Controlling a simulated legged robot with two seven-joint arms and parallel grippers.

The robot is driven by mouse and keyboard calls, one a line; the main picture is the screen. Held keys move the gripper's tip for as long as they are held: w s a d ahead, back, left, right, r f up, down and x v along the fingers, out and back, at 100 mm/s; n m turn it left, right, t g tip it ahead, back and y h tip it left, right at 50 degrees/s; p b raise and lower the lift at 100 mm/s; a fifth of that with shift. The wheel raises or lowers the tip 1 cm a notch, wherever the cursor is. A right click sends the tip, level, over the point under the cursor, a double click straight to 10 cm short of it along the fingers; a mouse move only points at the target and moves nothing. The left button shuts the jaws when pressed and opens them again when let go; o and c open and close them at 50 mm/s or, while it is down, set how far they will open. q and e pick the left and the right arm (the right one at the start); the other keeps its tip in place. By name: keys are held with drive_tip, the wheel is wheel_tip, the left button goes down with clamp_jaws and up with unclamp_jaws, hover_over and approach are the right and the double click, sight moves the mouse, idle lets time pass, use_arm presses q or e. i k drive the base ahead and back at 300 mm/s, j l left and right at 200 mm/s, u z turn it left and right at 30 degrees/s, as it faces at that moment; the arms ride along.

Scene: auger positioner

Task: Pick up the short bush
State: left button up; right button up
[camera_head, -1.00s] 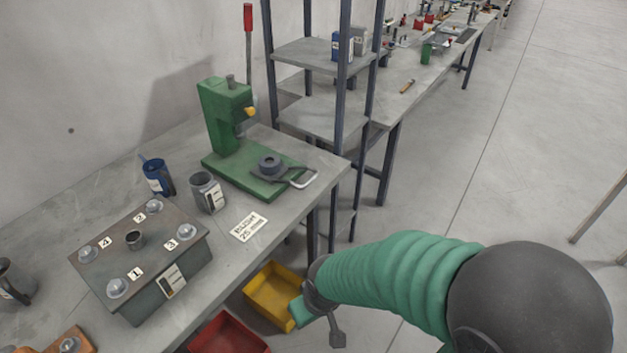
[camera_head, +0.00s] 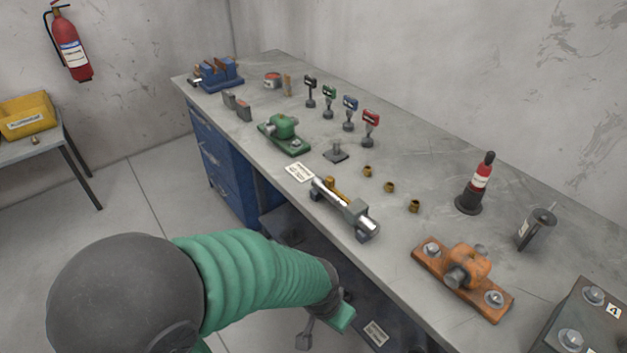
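Three small brass-coloured bushes stand in a slanting row on the grey workbench: a far one (camera_head: 367,171), a middle one (camera_head: 389,187) and a near one (camera_head: 414,205). They look close in size, and I cannot tell which is the short one. My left gripper (camera_head: 324,328) is at the bottom of the view, in front of the bench's front edge and apart from the bushes. Its fingers are spread, with nothing seen between them. My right gripper is not in view.
A silver cylindrical fixture (camera_head: 343,207) lies between the bushes and the bench's front edge. Several coloured stamps stand behind. Bare bench surrounds the bushes.

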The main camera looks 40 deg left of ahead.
sight(389, 187)
drive_tip(key=u, duration=0.65)
drive_tip(key=z, duration=2.9)
drive_tip(key=u, duration=2.85)
drive_tip(key=i+l+z, duration=0.15)
drive_tip(key=l+z, duration=0.15)
drive_tip(key=z, duration=0.15)
drive_tip(key=i+l+z, duration=0.2)
drive_tip(key=z, duration=0.25)
